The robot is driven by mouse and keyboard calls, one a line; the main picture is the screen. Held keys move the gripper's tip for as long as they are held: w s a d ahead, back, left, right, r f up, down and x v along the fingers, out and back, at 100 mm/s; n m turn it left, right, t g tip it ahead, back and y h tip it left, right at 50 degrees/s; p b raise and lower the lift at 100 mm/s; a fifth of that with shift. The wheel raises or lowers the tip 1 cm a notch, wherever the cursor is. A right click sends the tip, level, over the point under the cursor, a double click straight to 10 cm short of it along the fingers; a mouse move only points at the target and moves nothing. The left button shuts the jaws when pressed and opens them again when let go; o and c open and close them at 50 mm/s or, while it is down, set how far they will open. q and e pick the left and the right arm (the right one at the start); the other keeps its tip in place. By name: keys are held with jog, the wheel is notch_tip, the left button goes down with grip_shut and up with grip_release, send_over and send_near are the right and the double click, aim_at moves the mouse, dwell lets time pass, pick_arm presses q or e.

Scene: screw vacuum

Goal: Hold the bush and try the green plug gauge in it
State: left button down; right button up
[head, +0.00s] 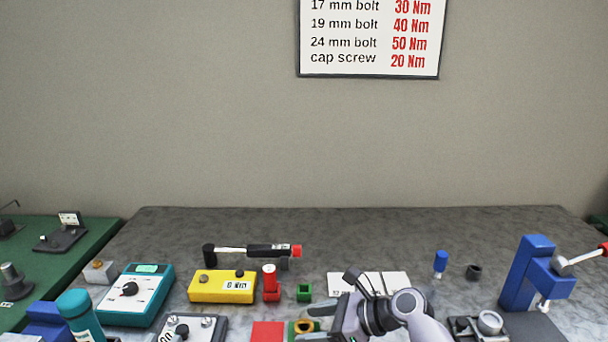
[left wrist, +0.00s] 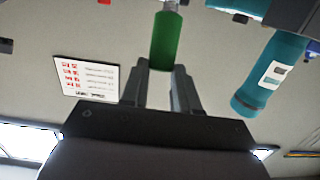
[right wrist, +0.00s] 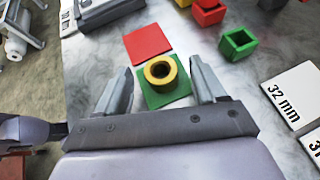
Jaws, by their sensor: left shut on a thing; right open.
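The brass bush (right wrist: 160,66) is a yellow ring lying on a green square pad (right wrist: 184,88); in the head view the bush (head: 303,327) shows at the bottom edge. My right gripper (right wrist: 161,78) is open, its fingers on either side of the bush with gaps; in the head view the gripper (head: 316,323) is just right of the bush. The green plug gauge (left wrist: 166,40) is in the left wrist view. My left gripper (left wrist: 160,68) is shut on its green handle; its far end is cut off by the frame. The left gripper does not show in the head view.
A red pad (head: 267,332) lies left of the bush. Behind stand an empty green holder (head: 304,293), a red holder (head: 271,292) with a red-topped gauge, and a yellow meter (head: 222,286).

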pick_arm(q)
jog(key=shift+f, duration=0.15)
pick_arm(e)
jog(key=shift+w+a+f, duration=0.2)
jog(key=shift+a+f, duration=0.2)
jog(key=shift+a, duration=0.2)
jog(key=c, duration=0.8)
pick_arm(q)
jog(key=shift+w+d, duration=0.1)
jog(key=w+d+r+m+g+h, duration=0.2)
jog(key=w+d, duration=0.3)
jog(key=d, duration=0.5)
jog(key=w+d+r+m+g+h, duration=0.2)
jog(key=w+d, duration=0.4)
jog(key=d, duration=0.4)
jog(key=shift+d+r+m+g+h, duration=0.15)
jog(key=shift+r+m+g+h, duration=0.25)
jog(key=shift+r+h, duration=0.25)
